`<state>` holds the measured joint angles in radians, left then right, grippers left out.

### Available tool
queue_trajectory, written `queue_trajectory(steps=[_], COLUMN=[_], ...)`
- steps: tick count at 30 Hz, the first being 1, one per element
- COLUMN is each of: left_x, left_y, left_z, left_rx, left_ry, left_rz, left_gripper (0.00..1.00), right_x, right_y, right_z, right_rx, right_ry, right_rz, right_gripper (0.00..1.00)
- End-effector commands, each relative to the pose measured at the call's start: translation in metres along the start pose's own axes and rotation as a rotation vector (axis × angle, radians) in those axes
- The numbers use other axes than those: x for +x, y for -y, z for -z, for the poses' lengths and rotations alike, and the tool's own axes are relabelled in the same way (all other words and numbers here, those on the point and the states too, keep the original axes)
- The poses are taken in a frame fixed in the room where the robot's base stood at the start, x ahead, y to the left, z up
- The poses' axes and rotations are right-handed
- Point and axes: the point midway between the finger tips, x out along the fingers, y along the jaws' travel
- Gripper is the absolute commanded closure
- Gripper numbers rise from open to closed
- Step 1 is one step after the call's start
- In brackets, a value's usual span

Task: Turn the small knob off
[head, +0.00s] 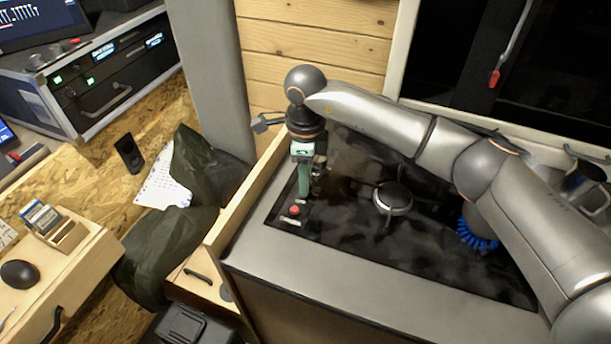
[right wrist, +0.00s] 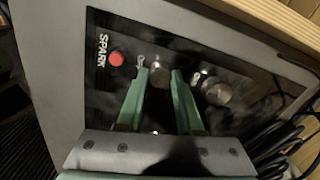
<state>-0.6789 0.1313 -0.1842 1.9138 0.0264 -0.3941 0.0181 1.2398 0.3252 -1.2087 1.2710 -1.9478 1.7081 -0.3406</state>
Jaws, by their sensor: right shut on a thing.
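My right gripper (head: 304,194) reaches down over the left end of the black hob (head: 345,243) in the head view. In the right wrist view, its two green fingers (right wrist: 159,76) stand on either side of the small knob (right wrist: 159,79), a round metal knob, and are shut on it. The larger metal knob (right wrist: 216,91) sits to the right, outside the fingers. In the head view the knobs are mostly hidden by the gripper. I cannot read the small knob's setting. My left gripper is not in view.
A red button (right wrist: 117,58) marked SPARK sits left of the small knob. A round burner (head: 392,198) is right of the gripper. A wooden side board (head: 245,205) edges the hob on the left. Dark cables (right wrist: 285,140) lie at the right in the wrist view.

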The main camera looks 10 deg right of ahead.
Motion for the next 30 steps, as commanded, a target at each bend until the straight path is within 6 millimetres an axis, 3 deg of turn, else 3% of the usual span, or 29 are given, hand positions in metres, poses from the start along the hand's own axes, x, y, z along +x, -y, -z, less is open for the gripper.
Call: queue_trajectory(steps=[4, 19, 30], left_x=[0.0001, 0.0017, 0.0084], left_y=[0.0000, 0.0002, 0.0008], left_z=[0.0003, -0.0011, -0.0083], left_rx=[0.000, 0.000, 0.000], left_ry=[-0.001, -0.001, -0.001], left_rz=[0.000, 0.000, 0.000], left_gripper=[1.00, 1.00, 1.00], right_x=[-0.0004, 0.0000, 0.0004], right_y=[-0.0001, 0.0000, 0.0003], right_z=[-0.0002, -0.0002, -0.0003], right_rx=[0.000, 0.045, 0.307], right_ry=[0.000, 0.001, 0.002], right_rz=[0.000, 0.000, 0.001], right_gripper=[1.00, 1.00, 1.00])
